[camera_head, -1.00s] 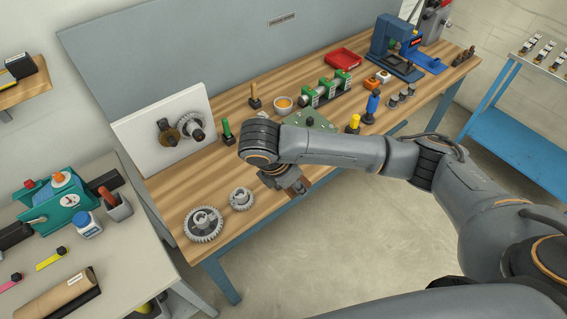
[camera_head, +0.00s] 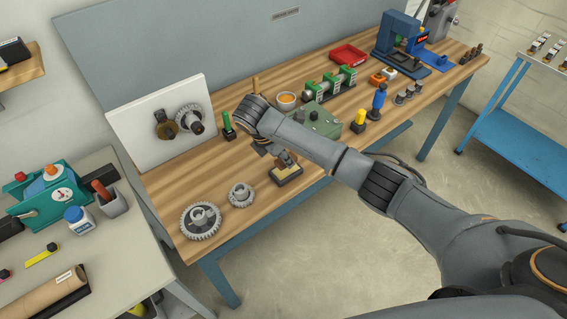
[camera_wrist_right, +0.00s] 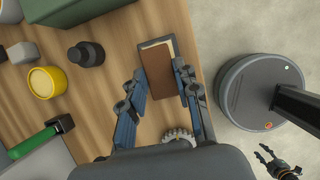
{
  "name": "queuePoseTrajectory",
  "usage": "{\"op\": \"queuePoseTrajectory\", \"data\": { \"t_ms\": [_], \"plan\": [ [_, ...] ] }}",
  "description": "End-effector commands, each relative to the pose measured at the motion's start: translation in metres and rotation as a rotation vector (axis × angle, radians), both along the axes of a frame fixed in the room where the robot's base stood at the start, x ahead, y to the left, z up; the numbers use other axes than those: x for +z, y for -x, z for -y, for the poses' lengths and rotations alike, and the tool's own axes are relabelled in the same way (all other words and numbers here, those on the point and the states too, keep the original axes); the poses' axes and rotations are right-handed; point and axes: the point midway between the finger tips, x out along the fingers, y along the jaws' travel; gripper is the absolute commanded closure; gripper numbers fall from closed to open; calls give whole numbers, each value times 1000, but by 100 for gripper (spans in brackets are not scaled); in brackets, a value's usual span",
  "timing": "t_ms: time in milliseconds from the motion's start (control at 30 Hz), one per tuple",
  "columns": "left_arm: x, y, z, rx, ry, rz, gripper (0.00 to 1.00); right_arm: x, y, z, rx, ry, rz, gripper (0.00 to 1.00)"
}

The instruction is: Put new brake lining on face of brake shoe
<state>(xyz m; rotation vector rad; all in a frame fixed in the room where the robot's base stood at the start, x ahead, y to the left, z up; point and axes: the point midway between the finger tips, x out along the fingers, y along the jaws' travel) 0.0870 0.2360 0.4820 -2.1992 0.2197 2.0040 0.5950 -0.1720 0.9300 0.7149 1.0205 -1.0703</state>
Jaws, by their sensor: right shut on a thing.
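My right gripper (camera_head: 287,160) hangs over the bench's front edge. In the right wrist view its fingers (camera_wrist_right: 163,84) are closed on the sides of a flat brown pad, the brake lining (camera_wrist_right: 156,84). Under the lining is a dark-edged block with a cream face, which looks like the brake shoe (camera_wrist_right: 165,43); a cream strip shows past the lining. In the head view the shoe (camera_head: 288,178) lies on the bench below the gripper. I cannot tell whether the lining touches it. My left gripper (camera_wrist_right: 265,155) shows small in the wrist view, apparently open and empty.
Two grey gears (camera_head: 201,221) stand left on the wooden bench (camera_head: 262,218). A side table (camera_head: 95,262) is at left.

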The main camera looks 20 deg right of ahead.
Motion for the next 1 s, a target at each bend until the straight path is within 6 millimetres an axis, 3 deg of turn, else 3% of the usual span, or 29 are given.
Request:
{"op": "queuePoseTrajectory", "data": {
  "t_ms": [200,567,600,700,1000],
  "plan": [
    [3,1,0,0,0,-1,60,-28,0,0,0,0,-2,100],
    [2,1,0,1,0,-1,60,-33,0,0,0,0,-1,100],
    [2,1,0,1,0,-1,60,-34,0,0,0,0,-1,67],
    [2,1,0,1,0,-1,60,-33,0,0,0,0,-1,47],
    [3,1,0,1,1,-1,60,-33,0,0,0,0,0,46]
  ]
}}
